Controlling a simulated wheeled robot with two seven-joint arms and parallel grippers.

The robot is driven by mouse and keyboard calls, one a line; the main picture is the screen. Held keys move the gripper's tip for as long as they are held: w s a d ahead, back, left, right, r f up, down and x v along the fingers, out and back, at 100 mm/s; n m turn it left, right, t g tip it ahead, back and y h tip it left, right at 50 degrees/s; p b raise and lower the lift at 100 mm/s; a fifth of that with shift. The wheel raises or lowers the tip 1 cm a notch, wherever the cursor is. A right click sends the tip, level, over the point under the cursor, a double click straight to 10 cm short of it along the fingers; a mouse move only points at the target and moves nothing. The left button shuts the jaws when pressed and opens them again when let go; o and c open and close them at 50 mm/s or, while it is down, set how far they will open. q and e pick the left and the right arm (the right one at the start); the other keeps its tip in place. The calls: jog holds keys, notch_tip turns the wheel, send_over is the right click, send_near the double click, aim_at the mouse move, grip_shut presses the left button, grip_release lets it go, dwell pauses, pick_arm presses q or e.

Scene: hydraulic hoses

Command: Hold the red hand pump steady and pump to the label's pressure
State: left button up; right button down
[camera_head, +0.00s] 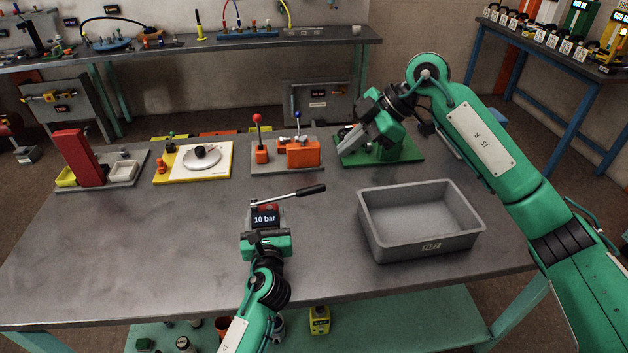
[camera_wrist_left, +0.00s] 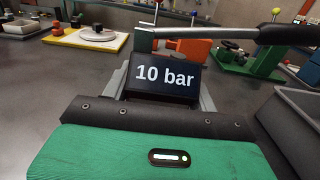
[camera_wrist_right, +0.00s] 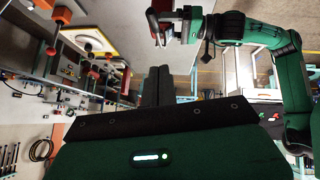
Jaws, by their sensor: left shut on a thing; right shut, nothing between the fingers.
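The hand pump (camera_head: 277,211) stands on the table in front of me, largely hidden by my left gripper and a dark panel (camera_head: 265,218) reading "10 bar". The panel also faces the left wrist view (camera_wrist_left: 165,76). The pump's lever (camera_head: 300,193) sticks out to the right, slightly raised, with a black grip at its end. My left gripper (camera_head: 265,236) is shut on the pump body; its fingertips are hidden. My right gripper (camera_head: 348,138) is shut and empty, behind and right of the lever, apart from it; its closed fingers show in the right wrist view (camera_wrist_right: 158,86).
A grey bin (camera_head: 432,247) stands right of the pump. A green fixture (camera_head: 400,150) is by my right gripper. Orange valve blocks (camera_head: 303,152), a yellow-edged board with a white plate (camera_head: 180,177) and a red upright stand (camera_head: 78,158) line the back. The table's left front is clear.

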jog(key=shift+a+r+h, duration=0.2)
jog(key=shift+r+h, duration=0.1)
jog(key=shift+r, duration=0.25)
jog(key=shift+a+r+h, duration=0.2)
jog(key=shift+r+h, duration=0.1)
jog(key=shift+r, duration=0.2)
send_over(309, 189)
jog(key=s+d, duration=0.1)
notch_tip(309, 189, down, 8)
jog(key=shift+w+d+f, duration=0.1)
jog(key=shift+d+f, duration=0.1)
jog(key=shift+f, duration=0.5)
jog(key=shift+w+d+f, duration=0.1)
jog(key=shift+d+f, duration=0.05)
jog(key=shift+f, duration=0.5)
jog(key=shift+w+d+f, duration=0.1)
jog(key=shift+d+f, duration=0.1)
jog(key=shift+f, duration=0.5)
